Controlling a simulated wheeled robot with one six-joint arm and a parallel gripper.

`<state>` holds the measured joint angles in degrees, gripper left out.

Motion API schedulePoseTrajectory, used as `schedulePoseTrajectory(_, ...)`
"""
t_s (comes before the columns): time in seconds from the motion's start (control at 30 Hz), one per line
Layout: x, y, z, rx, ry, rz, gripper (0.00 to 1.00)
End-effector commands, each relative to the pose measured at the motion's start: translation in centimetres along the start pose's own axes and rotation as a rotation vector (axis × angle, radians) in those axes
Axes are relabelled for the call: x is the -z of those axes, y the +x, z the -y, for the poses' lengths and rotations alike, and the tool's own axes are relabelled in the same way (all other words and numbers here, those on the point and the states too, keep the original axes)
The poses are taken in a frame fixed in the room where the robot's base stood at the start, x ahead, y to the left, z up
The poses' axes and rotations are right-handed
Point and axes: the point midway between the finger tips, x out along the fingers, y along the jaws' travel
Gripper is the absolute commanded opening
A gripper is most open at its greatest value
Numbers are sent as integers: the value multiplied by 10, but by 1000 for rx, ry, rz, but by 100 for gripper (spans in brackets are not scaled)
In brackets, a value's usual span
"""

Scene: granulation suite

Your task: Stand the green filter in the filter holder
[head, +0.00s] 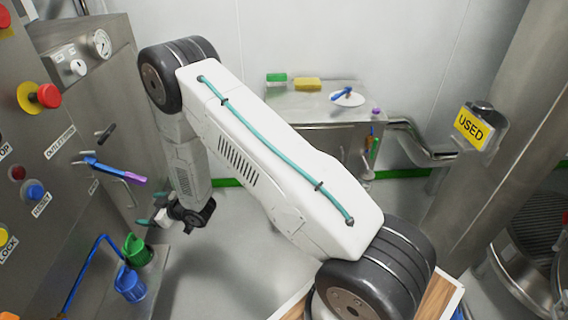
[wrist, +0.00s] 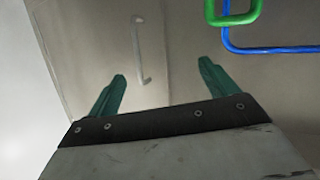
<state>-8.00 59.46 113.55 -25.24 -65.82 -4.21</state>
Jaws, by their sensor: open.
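A green ribbed cap-like piece (head: 138,250), perhaps the green filter, is on the left ledge behind a similar blue piece (head: 130,285). A green tube loop (wrist: 235,14) shows at the upper right of the wrist view; I cannot tell if it belongs to the green piece. My gripper (head: 150,221) hangs above and slightly right of the green piece, apart from it. In the wrist view its two teal fingers (wrist: 162,85) are spread with nothing between them. I cannot make out which thing is the filter holder.
A steel control panel (head: 55,150) with buttons and a blue-purple lever (head: 108,171) stands at left. A back bench (head: 300,107) carries green and yellow blocks and a white dish (head: 348,98). A steel column with a USED sign (head: 472,127) is at right. Grey floor lies between.

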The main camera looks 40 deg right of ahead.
Motion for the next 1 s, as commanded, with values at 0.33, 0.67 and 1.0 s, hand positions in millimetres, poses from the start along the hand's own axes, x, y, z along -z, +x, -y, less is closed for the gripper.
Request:
schedulePoseTrajectory(0.33, 127, -81, -76, -174, 18, 315, 86)
schedulePoseTrajectory(0.67, 206, -226, -90, -306, 145, 603, 86)
schedulePoseTrajectory(1.0, 239, -403, -39, -365, 344, 871, 86)
